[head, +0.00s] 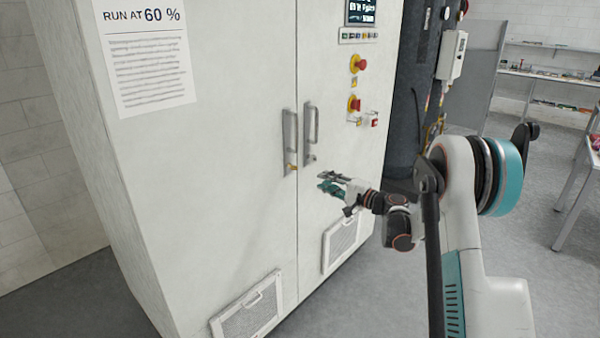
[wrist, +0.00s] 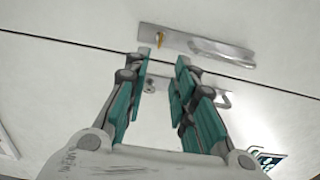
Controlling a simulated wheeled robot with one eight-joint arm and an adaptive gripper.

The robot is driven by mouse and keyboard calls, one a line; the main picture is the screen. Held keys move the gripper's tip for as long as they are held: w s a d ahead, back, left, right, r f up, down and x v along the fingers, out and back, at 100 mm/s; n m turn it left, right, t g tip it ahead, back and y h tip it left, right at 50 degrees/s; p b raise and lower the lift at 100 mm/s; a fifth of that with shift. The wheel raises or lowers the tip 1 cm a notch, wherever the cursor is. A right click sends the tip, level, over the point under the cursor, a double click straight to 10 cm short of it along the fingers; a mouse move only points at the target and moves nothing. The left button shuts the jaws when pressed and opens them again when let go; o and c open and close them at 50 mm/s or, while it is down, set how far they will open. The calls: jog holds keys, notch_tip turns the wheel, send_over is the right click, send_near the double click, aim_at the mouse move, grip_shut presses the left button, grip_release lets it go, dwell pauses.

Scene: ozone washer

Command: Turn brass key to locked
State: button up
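The small brass key (head: 292,167) sits at the lower end of the left door's handle plate in the head view. In the wrist view the brass key (wrist: 161,38) shows on the handle plate at the top, just beyond my fingertips. Its exact turn angle is too small to read. My gripper (head: 322,181) is to the right of the key and a little lower, in front of the right door. In the wrist view my gripper (wrist: 164,58) is open, with an empty gap between its teal-padded fingers, apart from the key.
The left handle (head: 290,135) and right handle (head: 311,125) stand out beside the door seam. The right handle's plate (wrist: 151,84) shows between my fingers. Red-and-yellow knobs (head: 357,63) and a display (head: 361,12) are higher on the right door. Floor is free before the cabinet.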

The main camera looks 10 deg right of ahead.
aim_at(294, 167)
jog(key=b+x, duration=0.3)
jog(key=x, duration=1)
jog(key=shift+s, duration=0.1)
grip_shut()
